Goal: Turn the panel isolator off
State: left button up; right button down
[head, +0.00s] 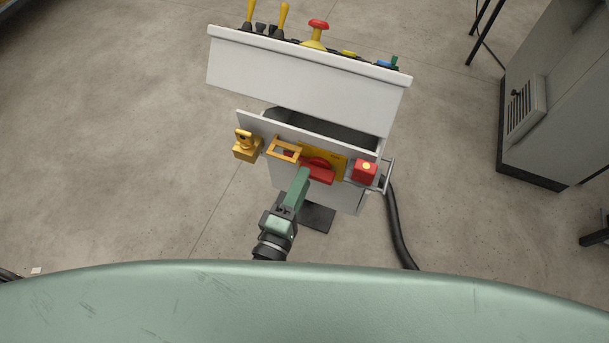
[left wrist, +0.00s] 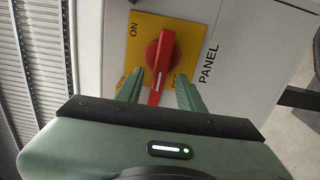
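The panel isolator is a red rotary handle (head: 320,171) on a yellow plate (head: 338,162), on the front of the grey control stand. In the left wrist view the handle (left wrist: 159,58) has a white mark on its lower end, close to the partly covered OFF lettering. ON stands at the plate's upper left, and PANEL is printed to the right. My left gripper (left wrist: 157,88) is open, one green finger on each side of the handle's marked end, with gaps showing. In the head view the left gripper (head: 303,174) reaches the handle from below. My right gripper is not in view.
The desk (head: 305,72) above carries levers and a red mushroom button (head: 318,25). A black cable (head: 398,230) hangs right.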

pick_arm(q)
jog(key=b+v, duration=0.1)
jog(key=v, duration=0.4)
jog(key=shift+s+a, duration=0.15)
jog(key=shift+s, duration=0.2)
jog(key=shift+f, duration=0.1)
